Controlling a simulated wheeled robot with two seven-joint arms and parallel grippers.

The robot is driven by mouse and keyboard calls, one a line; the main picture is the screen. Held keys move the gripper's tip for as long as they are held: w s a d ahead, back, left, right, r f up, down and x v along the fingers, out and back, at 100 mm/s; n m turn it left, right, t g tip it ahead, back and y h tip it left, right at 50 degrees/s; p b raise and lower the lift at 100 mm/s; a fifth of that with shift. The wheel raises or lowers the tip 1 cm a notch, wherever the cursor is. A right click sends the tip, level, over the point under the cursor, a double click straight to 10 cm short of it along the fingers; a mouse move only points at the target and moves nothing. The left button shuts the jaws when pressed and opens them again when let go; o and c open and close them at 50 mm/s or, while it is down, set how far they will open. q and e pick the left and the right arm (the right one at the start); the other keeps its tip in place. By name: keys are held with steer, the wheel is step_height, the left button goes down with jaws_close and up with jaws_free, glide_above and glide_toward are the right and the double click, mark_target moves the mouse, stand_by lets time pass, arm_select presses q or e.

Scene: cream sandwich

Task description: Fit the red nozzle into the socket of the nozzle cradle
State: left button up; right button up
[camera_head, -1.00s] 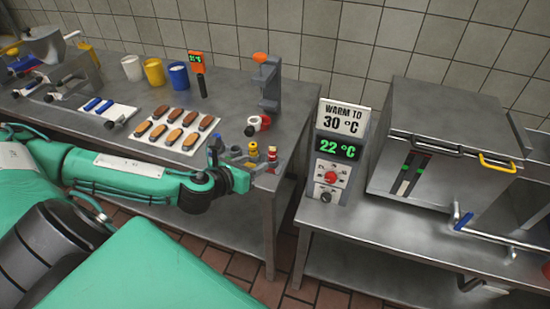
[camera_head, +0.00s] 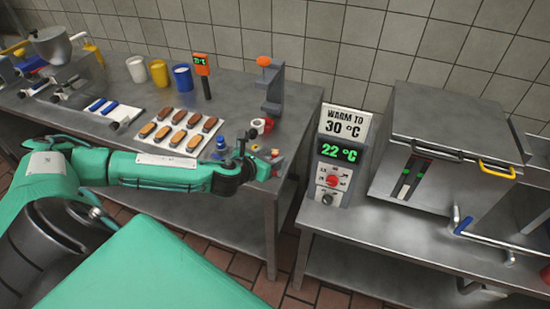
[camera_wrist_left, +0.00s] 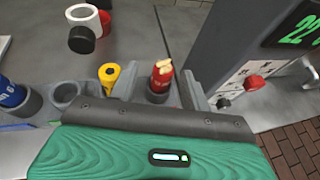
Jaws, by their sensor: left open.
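The red nozzle (camera_wrist_left: 161,80) stands nearly upright with its pale tip up, its lower part inside a grey ring-shaped socket of the grey nozzle cradle (camera_wrist_left: 66,94). How deep it sits I cannot tell. In the left wrist view my left gripper (camera_wrist_left: 158,86) is open, with one grey finger on each side of the red nozzle, apart from it as far as I can see. In the head view my left gripper (camera_head: 266,160) covers much of the cradle.
A tray of several brown pastries (camera_head: 180,130) lies to the left, and a grey stand (camera_head: 273,90) rises behind. The control box (camera_head: 332,180) reading 22 °C stands right, across a gap between tables.

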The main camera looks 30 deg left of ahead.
mark_target(273, 157)
arm_select(q)
steer(key=shift+f+p+x, duration=0.2)
steer(key=shift+p+x, duration=0.05)
steer(key=shift+x, duration=0.9)
steer(key=shift+f+p+x, duration=0.2)
steer(key=shift+x, duration=1)
steer(key=shift+s+d+r, duration=0.1)
steer(key=shift+s+d, duration=0.05)
steer(key=shift+s, duration=0.1)
steer(key=shift+c, duration=0.2)
jaws_close()
